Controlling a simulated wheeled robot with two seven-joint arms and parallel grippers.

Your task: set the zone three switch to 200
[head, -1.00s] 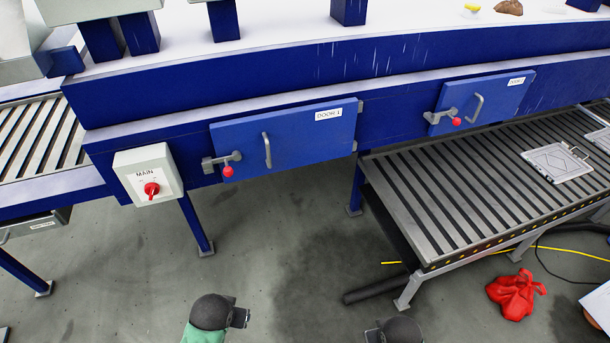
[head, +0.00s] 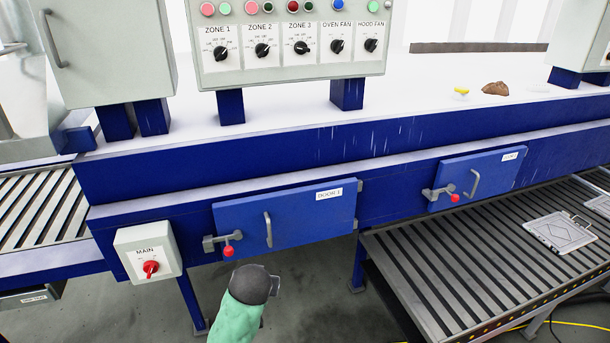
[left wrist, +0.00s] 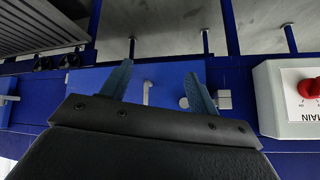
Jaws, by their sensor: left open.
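The zone three switch (head: 300,48) is a black rotary knob under the ZONE 3 label on the grey control panel (head: 290,71). Its pointer direction is too small to read surely. My left gripper (head: 274,286) is low in the head view, in front of the blue oven side and below DOOR 1, far below the panel. In the left wrist view my left gripper (left wrist: 158,85) shows two blue fingers spread apart with nothing between them. The panel does not show in that view. My right gripper is not in view.
The zone 1 (head: 221,53) and zone 2 (head: 262,50) knobs sit left of zone three, fan knobs to its right. DOOR 1 (head: 300,225) and the MAIN switch box (head: 148,251) project from the oven side. A slatted conveyor (head: 450,270) stands at right.

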